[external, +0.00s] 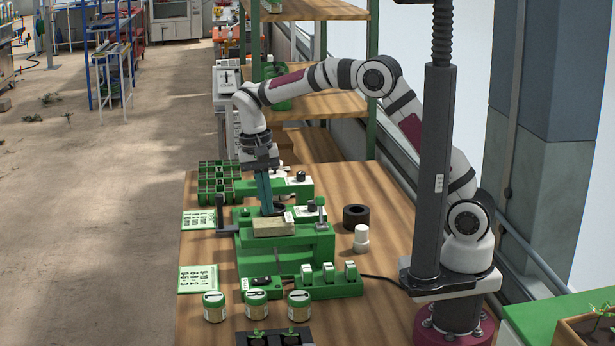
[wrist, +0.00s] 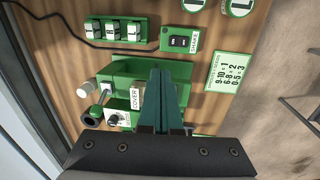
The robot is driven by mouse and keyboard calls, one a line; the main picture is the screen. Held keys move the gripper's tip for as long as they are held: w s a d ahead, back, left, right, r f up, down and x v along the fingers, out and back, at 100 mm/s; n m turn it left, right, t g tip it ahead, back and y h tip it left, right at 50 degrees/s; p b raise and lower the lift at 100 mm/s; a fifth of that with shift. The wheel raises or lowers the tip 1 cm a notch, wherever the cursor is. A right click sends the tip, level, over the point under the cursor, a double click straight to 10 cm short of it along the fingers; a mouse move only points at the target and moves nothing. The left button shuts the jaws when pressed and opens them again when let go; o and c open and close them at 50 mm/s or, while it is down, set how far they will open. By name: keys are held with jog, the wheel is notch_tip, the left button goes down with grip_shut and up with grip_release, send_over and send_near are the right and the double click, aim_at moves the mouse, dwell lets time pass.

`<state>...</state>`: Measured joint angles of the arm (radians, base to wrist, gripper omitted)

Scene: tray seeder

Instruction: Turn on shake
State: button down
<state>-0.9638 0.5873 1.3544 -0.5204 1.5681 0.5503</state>
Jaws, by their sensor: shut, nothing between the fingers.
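The shake switch (wrist: 180,40) is a small green box with a black rocker on top, beyond my fingertips in the wrist view. In the external view the switch box (external: 262,283) sits at the near left of the green seeder. I cannot tell which way its rocker is set. The green seeder (external: 316,243) carries a tan block (external: 273,228). My gripper (external: 267,211) points down at the far side of that block, behind the switch. Its two teal fingers are shut together and empty in the wrist view (wrist: 162,74), and they hide part of the seeder.
Three white-topped switches (external: 328,274) stand right of the shake switch. Several lidded jars (external: 256,302) stand in front. A handle (external: 220,214) juts out left. A white bottle (external: 361,239) and black ring (external: 356,217) stand right. Printed cards (external: 198,279) lie along the left edge.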

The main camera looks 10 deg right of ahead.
aim_at(268, 278)
jog(key=a, duration=0.1)
jog(key=s+a+f, duration=0.1)
jog(key=a, duration=0.1)
jog(key=shift+s+f, duration=0.15)
jog(key=shift+f, duration=0.05)
jog(key=f, duration=0.4)
jog(key=d+f, duration=0.1)
jog(key=f, duration=0.4)
jog(key=d+f, duration=0.1)
jog(key=f, duration=0.4)
jog(key=shift+d+f, duration=0.15)
jog(key=shift+f, duration=0.15)
